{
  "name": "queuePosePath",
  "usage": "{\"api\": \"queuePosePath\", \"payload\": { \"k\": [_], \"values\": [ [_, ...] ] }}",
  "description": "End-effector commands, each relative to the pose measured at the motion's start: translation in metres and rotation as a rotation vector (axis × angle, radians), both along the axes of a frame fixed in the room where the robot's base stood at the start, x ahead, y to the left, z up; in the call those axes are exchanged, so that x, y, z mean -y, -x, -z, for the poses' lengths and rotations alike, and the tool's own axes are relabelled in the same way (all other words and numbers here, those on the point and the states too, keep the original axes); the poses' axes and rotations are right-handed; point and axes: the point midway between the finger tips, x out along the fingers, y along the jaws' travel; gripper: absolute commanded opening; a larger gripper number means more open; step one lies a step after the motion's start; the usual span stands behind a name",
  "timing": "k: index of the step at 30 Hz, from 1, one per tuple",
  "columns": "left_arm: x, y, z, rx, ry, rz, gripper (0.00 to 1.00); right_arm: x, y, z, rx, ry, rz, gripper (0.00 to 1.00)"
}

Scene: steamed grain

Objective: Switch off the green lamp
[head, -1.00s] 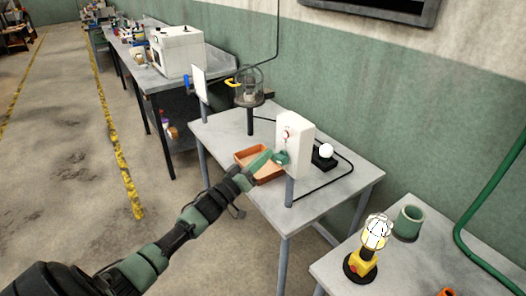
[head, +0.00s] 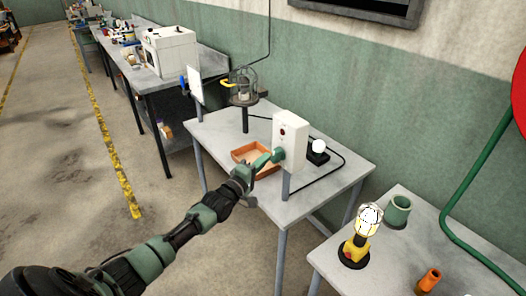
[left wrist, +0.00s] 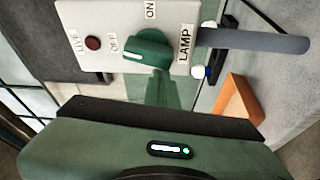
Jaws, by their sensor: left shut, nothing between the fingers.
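A white switch box (head: 291,142) stands on a post at the front of the middle table. Its green knob (head: 278,155) also shows in the left wrist view (left wrist: 148,48), beside ON, OFF and LAMP labels. The knob's pale mark is on the side toward OFF. The red LIVE indicator (left wrist: 93,43) looks dark. My left gripper (head: 264,160) is shut and empty, its tips at the knob; in the left wrist view the fingers (left wrist: 164,88) seem to touch it. A white bulb (head: 319,146) on a black base stands behind the box. My right gripper is out of view.
An orange tray (head: 243,152) lies behind my left gripper. A caged lamp (head: 243,86) and a white panel (head: 195,87) stand farther left. A lit yellow work lamp (head: 356,247), a green cup (head: 397,212) and an orange piece (head: 430,280) are on the right table.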

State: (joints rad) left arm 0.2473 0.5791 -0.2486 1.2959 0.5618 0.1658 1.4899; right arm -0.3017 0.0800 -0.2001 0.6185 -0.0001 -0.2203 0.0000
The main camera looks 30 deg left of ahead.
Motion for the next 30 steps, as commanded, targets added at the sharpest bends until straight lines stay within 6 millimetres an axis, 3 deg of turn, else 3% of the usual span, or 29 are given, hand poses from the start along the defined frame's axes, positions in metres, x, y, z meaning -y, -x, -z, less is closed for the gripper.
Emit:
{"api": "queuePosePath", "payload": {
  "k": [3,30],
  "values": [
    [0.0026,0.0008,0.0018,-0.028,0.063,0.002,0.00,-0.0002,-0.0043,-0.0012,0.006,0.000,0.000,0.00],
    [0.0045,0.0014,0.0041,-0.023,0.055,0.002,0.00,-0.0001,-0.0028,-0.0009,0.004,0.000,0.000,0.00]
  ]
}}
